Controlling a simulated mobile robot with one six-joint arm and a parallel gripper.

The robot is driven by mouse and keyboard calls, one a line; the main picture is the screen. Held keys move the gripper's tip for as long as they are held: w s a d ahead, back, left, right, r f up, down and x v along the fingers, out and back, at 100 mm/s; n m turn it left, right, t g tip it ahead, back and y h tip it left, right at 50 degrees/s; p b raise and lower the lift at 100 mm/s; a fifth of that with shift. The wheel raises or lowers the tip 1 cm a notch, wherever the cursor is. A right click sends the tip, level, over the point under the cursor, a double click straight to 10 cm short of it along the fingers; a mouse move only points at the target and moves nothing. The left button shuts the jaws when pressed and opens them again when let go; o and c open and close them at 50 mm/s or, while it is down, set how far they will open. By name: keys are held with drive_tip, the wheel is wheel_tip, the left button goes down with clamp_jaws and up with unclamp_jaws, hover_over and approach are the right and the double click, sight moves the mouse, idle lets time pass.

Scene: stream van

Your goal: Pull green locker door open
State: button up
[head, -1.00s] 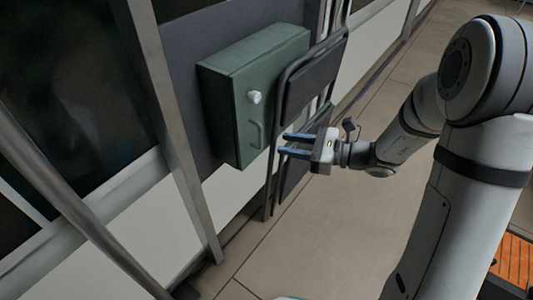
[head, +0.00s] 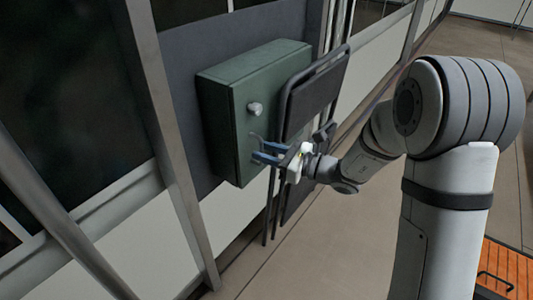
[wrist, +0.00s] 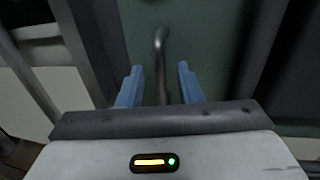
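The green locker (head: 221,122) is mounted on the wall in the head view, and its door looks closed. A pale round knob (head: 255,108) sits on the door. Below it is a curved metal handle (wrist: 160,62), which my gripper partly hides in the head view. My gripper (head: 262,150) is at the handle. In the wrist view its blue fingers (wrist: 160,84) are apart, one on each side of the handle, with gaps showing on both sides. The green door (wrist: 200,40) fills the middle of that view.
A dark folding chair (head: 318,95) stands against the wall just right of the locker, close to my gripper. A metal post (head: 165,140) stands to its left. The floor (head: 345,245) in front is clear. An orange slatted surface (head: 505,268) is at lower right.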

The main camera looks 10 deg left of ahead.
drive_tip(key=shift+c, duration=0.3)
clamp_jaws()
drive_tip(key=shift+s, duration=0.1)
